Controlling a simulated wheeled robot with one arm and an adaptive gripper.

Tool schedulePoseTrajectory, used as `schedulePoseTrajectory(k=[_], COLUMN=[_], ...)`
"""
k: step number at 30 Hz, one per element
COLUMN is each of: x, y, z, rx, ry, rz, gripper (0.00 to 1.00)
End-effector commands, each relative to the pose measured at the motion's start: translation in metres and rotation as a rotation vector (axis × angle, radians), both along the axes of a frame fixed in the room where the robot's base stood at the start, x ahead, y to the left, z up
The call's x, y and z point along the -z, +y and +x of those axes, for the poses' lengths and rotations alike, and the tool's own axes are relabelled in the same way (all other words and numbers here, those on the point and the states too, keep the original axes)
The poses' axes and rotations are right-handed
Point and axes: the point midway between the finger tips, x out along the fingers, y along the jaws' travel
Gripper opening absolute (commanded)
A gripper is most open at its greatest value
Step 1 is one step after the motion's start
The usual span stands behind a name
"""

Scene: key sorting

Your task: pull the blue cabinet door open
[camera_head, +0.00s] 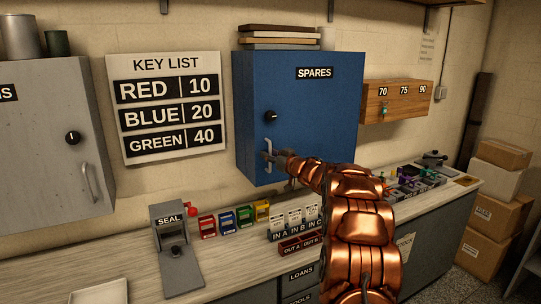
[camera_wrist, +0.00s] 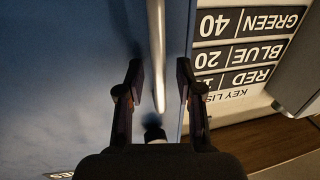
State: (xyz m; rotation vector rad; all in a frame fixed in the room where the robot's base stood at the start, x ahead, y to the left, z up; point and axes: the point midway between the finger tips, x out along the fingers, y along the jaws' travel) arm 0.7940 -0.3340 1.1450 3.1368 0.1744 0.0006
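The blue cabinet (camera_head: 298,105), labelled SPARES, hangs on the wall with its door closed. A round black knob (camera_head: 271,117) is on the door's left side. Below it is the upright metal door handle (camera_head: 267,148), near the left edge. My gripper (camera_head: 276,158) is at the handle's lower part. In the wrist view, my gripper (camera_wrist: 160,75) is open, with one finger on each side of the pale handle bar (camera_wrist: 157,45). A gap shows between each finger and the bar. The blue door (camera_wrist: 60,80) fills the left of that view.
A grey cabinet (camera_head: 45,140) hangs at the left, beyond the key list board (camera_head: 168,144). A wooden key box (camera_head: 397,101) is on the right. The counter (camera_head: 110,262) below carries the seal device (camera_head: 175,262), coloured tags and small trays.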

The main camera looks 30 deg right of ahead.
Motion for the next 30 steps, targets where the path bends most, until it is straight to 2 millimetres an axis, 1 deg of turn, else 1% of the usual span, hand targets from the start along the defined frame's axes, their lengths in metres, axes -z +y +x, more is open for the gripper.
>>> schedulePoseTrajectory(k=[1,9,10,30], x=[0.0001,0.0002,0.0002,-0.0006], y=[-0.0001,-0.0003,-0.0003,0.0014], z=[-0.0001,-0.0002,-0.0002,-0.0025], rx=[0.0,0.001,0.001,-0.009], ry=[0.0,0.0,0.0,0.001], rz=[0.0,0.0,0.0,0.0], gripper=[0.29,0.01,0.0,0.0])
